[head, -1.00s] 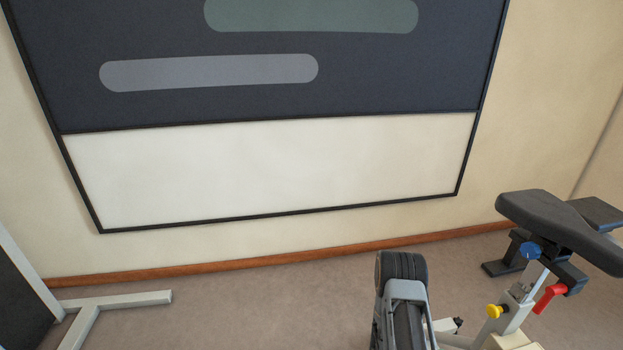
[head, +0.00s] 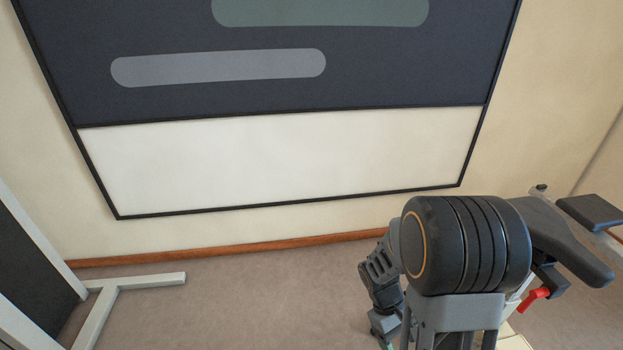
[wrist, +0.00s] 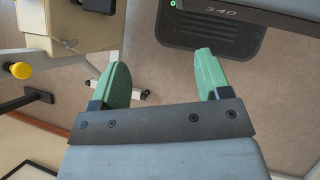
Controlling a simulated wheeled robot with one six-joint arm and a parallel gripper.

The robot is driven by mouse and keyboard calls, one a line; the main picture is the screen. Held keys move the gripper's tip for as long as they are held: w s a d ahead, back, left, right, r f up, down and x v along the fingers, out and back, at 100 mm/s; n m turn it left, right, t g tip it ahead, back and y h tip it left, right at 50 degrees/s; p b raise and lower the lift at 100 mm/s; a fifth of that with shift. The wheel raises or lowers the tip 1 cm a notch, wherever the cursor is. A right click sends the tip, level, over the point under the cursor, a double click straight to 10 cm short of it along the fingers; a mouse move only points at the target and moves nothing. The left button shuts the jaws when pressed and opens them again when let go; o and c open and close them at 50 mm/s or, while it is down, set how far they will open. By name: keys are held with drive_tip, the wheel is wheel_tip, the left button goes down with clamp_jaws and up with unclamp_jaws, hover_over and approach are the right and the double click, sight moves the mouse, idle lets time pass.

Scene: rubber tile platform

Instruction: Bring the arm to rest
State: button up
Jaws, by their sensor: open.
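My gripper (wrist: 163,82) shows in the wrist view with its two green fingers wide apart. Nothing is held between them; the floor shows through the gap. In the head view my arm stands at the lower right, and only a bit of green shows at the bottom edge near its lower end. The fingertips are hidden in that view.
An exercise bike with a black seat (head: 570,240) and a red lever (head: 533,299) stands at the right, partly behind my arm. A framed wall panel (head: 280,160) fills the back. A pale metal stand (head: 140,281) is at the left. The carpet (head: 250,300) between is clear.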

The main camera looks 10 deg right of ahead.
drive_tip(key=w+a+r+m+t+y+p, duration=0.1)
drive_tip(key=w+a+r+m+t+p, duration=0.1)
drive_tip(key=r, duration=0.5)
drive_tip(key=w+a+r+m+t+y+p, duration=0.1)
drive_tip(key=w+a+r+t+p, duration=0.1)
drive_tip(key=r, duration=0.5)
drive_tip(key=shift+a+r+m+t+p, duration=0.35)
drive_tip(key=shift+a+t, duration=0.55)
drive_tip(key=shift+a, duration=0.3)
drive_tip(key=a+r+t+p, duration=0.1)
drive_tip(key=r, duration=0.3)
drive_tip(key=a+r+t+p, duration=0.1)
drive_tip(key=r+p, duration=0.1)
drive_tip(key=r, duration=0.2)
drive_tip(key=a+r+t+y+p, duration=0.1)
drive_tip(key=r+t, duration=0.1)
drive_tip(key=r, duration=0.2)
drive_tip(key=shift+w+a+r+p, duration=0.1)
drive_tip(key=shift+w+r+p, duration=0.05)
drive_tip(key=shift+r+p, duration=0.2)
drive_tip(key=shift+c, duration=0.5)
drive_tip(key=shift+a+r, duration=0.1)
drive_tip(key=shift+r, duration=0.3)
drive_tip(key=shift+c, duration=0.7)
drive_tip(key=shift+f, duration=0.1)
drive_tip(key=c, duration=0.4)
drive_tip(key=shift+c, duration=0.2)
